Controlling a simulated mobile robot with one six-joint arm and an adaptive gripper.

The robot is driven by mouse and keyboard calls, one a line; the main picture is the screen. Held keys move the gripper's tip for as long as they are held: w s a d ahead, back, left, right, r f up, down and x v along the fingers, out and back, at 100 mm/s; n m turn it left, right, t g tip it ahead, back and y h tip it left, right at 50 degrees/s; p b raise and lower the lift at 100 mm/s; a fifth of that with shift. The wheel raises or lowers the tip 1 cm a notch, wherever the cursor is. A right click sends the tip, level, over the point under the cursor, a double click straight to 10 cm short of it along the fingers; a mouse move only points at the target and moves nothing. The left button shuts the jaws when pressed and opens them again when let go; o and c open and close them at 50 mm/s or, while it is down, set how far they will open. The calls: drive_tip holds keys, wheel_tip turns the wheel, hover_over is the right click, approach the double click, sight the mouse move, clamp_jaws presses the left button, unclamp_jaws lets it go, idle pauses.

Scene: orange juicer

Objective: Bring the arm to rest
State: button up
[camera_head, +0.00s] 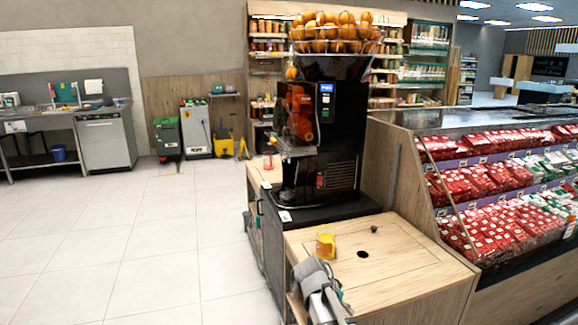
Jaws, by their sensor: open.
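Part of my arm (318,284), grey and white with teal caps, shows at the bottom centre, in front of the wooden counter's left edge. I cannot make out gripper fingers in this view. A clear cup with orange-yellow juice (325,245) stands upright on the counter (410,265), just behind my arm and apart from any visible fingers. The black orange juicer (340,140) stands behind it, with a wire basket of oranges (335,38) on top.
A dark round hole (362,254) and a small dark knob (374,229) are on the counter. A display case (500,180) of red and white packs stands at the right. Open tiled floor (140,240) lies to the left. Bins (167,138) stand by the back wall.

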drive_tip(key=shift+s+d+f+n+g+y+b, duration=0.6)
drive_tip(key=shift+s+f+n+y+b, duration=1.65)
drive_tip(key=shift+s+f+n+y, duration=2.7)
wheel_tip(320, 180, up, 22)
drive_tip(key=s+m+h+p, duration=0.1)
drive_tip(key=m+h+p, duration=0.1)
drive_tip(key=p, duration=1.8)
drive_tip(key=shift+s+m+h, duration=0.35)
drive_tip(key=shift+h, duration=0.2)
